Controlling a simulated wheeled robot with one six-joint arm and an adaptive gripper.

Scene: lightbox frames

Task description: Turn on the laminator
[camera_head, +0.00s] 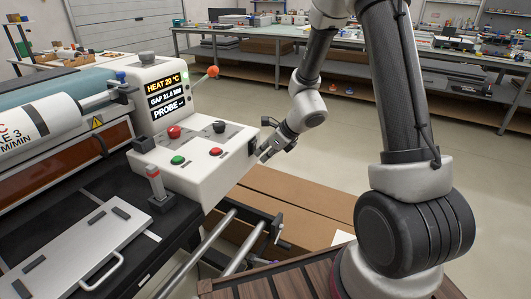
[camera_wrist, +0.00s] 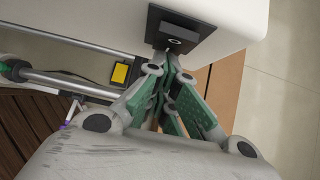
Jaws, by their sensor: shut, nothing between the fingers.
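The laminator's white control box (camera_head: 200,160) stands at left in the head view. Its dark display (camera_head: 165,97) is lit and reads HEAT 20 °C and GAP 21.8 MM, with a PROBE line below. A red button (camera_head: 174,131), a green button (camera_head: 178,160), another red button (camera_head: 215,151) and a black knob (camera_head: 219,127) sit on top. A black square plate with a small dark rocker or knob (camera_wrist: 178,41) is on the box's side face. My gripper (camera_head: 266,151) is shut and empty, its fingertips (camera_wrist: 172,58) right at the plate's edge; I cannot tell whether they touch it.
Metal rails (camera_head: 225,243) and brown cardboard-like panels (camera_head: 300,205) lie below the box. A silver plate with a handle (camera_head: 75,255) lies at front left. Open floor (camera_head: 335,125) extends behind my gripper.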

